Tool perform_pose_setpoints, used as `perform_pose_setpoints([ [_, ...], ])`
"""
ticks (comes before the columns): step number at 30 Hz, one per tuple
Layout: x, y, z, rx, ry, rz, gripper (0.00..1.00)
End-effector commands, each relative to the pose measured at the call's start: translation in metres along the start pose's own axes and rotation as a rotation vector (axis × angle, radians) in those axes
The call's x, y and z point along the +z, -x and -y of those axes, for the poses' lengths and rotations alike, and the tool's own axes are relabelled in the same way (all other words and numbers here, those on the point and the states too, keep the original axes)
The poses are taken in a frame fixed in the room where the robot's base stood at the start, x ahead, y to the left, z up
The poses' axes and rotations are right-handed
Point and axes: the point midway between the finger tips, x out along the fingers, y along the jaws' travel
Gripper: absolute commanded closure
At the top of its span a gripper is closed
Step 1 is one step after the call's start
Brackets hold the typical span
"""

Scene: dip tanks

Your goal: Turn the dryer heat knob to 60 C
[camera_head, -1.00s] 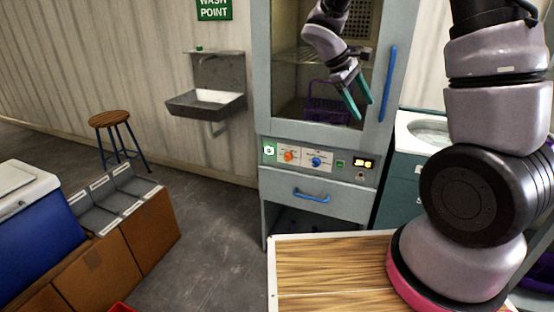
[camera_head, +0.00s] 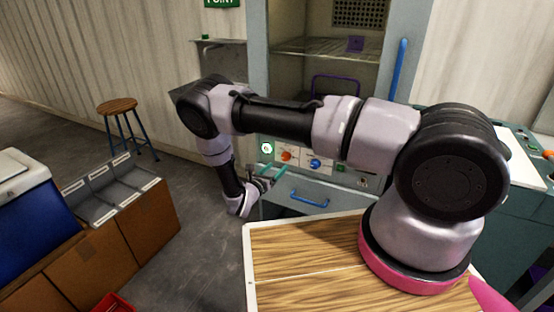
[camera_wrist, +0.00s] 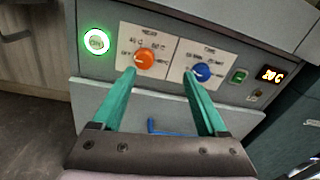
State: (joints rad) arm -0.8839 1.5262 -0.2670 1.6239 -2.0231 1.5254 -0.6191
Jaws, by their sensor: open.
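The dryer's control panel (camera_wrist: 170,30) fills the top of the wrist view. The orange knob (camera_wrist: 145,59) sits on the left plate, whose label is small and looks like HEAT; its exact setting is hard to read. It also shows in the head view (camera_head: 286,155). A blue knob (camera_wrist: 202,72) sits on the plate to its right, labelled TIME. My gripper (camera_wrist: 164,82) is open and empty, with green fingers in front of the panel. Its left fingertip is just below left of the orange knob, its right near the blue knob. In the head view, my gripper (camera_head: 273,171) is low before the panel.
A green-lit button (camera_wrist: 97,41) is left of the knobs. A green switch (camera_wrist: 239,75) and a lit display (camera_wrist: 271,74) are at right. A blue drawer handle (camera_head: 309,199) is below the panel. A wooden-topped surface (camera_head: 290,270) lies in front.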

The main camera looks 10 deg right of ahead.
Motion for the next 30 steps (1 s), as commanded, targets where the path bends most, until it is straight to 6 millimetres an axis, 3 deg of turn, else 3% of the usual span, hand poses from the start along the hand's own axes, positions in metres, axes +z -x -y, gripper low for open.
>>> perform_pose_setpoints([
  [3,-0.022,0.008,-0.008,0.068,0.062,0.033,0.24],
  [8,-0.029,0.004,-0.011,0.092,0.083,0.045,0.24],
  [21,-0.025,-0.072,-0.017,0.088,0.079,0.042,0.24],
  [30,-0.024,-0.097,-0.02,0.09,0.079,0.042,0.24],
])
